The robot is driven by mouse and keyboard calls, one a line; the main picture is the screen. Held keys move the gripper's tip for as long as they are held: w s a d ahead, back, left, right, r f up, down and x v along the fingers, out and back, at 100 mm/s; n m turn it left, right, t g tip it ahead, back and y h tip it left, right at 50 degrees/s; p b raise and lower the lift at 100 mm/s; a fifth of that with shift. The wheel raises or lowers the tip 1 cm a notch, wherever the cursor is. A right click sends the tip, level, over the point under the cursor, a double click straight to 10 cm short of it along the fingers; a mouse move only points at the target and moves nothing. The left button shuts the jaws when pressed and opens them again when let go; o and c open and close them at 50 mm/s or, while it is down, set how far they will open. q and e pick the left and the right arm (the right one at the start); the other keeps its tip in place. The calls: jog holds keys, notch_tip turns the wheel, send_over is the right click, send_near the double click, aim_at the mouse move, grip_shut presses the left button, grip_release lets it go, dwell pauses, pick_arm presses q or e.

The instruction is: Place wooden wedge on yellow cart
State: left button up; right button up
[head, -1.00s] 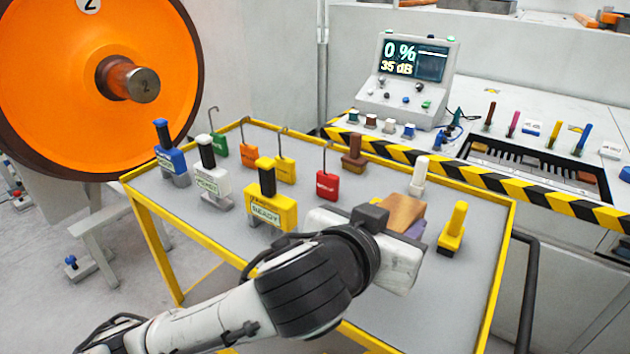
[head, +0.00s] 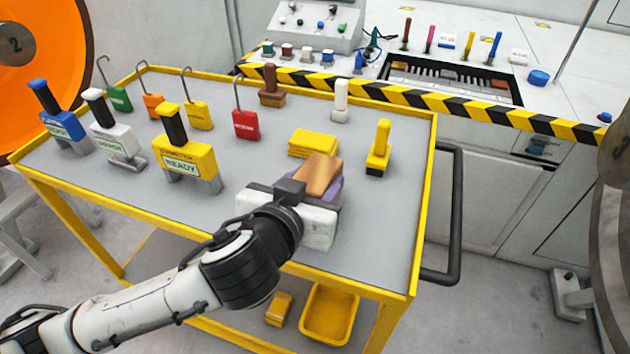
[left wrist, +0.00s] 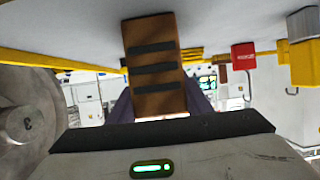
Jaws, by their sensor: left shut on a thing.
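The wooden wedge (head: 320,174) is brown and sits in the jaws of my left gripper (head: 322,188), which is shut on it. In the left wrist view the wedge (left wrist: 155,65) shows dark stripes across its face, between the purple fingers of my left gripper (left wrist: 160,102). The yellow cart (head: 385,262) has a grey top with a yellow rim. The gripper and wedge are over the right part of this top. I cannot tell whether the wedge touches it. My right gripper is not in view.
A yellow block (head: 313,143) lies just behind the wedge, with a yellow-handled piece (head: 379,150) to its right. Several stamps and padlocks, including a red padlock (head: 246,124), fill the left and back. The cart's front right top is bare. A striped bench (head: 470,112) stands behind.

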pick_arm(q)
jog(key=shift+r, duration=0.2)
jog(key=shift+f, duration=0.15)
jog(key=o, duration=1.4)
jog(key=shift+f, duration=0.1)
jog(key=shift+o, duration=0.2)
jog(key=p+v, duration=0.5)
jog(key=v, duration=0.7)
